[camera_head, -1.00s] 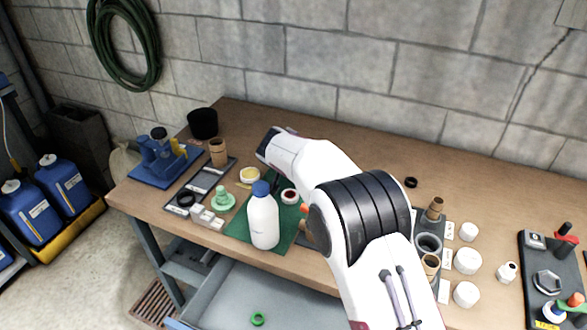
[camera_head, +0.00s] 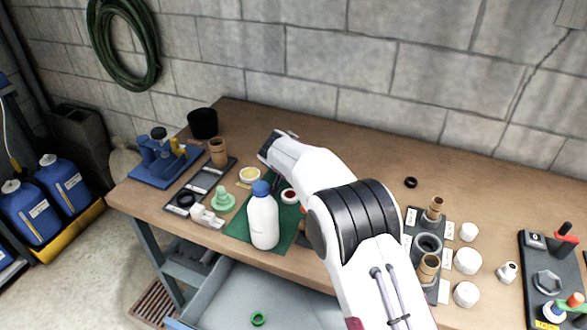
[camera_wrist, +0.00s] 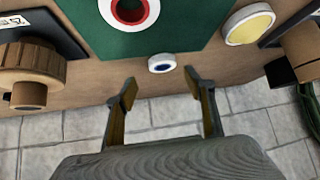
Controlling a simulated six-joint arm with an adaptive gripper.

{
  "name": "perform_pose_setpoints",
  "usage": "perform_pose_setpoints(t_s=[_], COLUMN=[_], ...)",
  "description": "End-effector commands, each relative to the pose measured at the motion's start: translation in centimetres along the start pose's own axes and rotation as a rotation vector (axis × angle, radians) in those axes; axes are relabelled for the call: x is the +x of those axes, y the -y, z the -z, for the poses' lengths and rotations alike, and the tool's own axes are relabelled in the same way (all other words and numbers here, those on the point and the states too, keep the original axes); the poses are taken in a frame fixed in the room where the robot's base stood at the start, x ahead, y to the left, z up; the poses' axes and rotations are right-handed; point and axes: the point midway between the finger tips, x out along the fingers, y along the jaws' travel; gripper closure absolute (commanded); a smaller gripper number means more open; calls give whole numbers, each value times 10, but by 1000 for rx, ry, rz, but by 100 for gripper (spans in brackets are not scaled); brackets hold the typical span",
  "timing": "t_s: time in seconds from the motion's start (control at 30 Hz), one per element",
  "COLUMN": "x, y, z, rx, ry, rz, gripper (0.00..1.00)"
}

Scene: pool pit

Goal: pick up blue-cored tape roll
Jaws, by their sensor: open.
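The blue-cored tape roll (camera_wrist: 162,62) is a small white ring with a dark blue centre. In the wrist view it lies on the brown bench top by the edge of a green mat (camera_wrist: 185,35). My gripper (camera_wrist: 160,88) is open and empty, its two fingers spread wide. The roll appears between and just beyond the fingertips, not touching either. In the head view my gripper's fingers and the blue-cored roll are hidden behind my arm. A larger white roll with a red core (camera_wrist: 130,10) lies on the mat; it also shows in the head view (camera_head: 289,196).
A white bottle with a blue cap (camera_head: 264,220) stands on the mat's front part. A yellow-topped white disc (camera_wrist: 249,24) lies beside the mat. A brown ribbed knob (camera_wrist: 30,75) is at the wrist view's left. A block wall (camera_head: 330,60) runs behind the bench.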

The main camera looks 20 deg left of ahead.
Motion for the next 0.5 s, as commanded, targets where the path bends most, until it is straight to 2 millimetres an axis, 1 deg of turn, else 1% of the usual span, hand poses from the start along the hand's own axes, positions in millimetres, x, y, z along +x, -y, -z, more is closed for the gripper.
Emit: perform_pose_setpoints(t_s=[0.37,0.5], x=[27,36], y=[6,6], z=[-4,-4], rx=[1,1], ry=[0,-1], rz=[0,-1], gripper=[46,46])
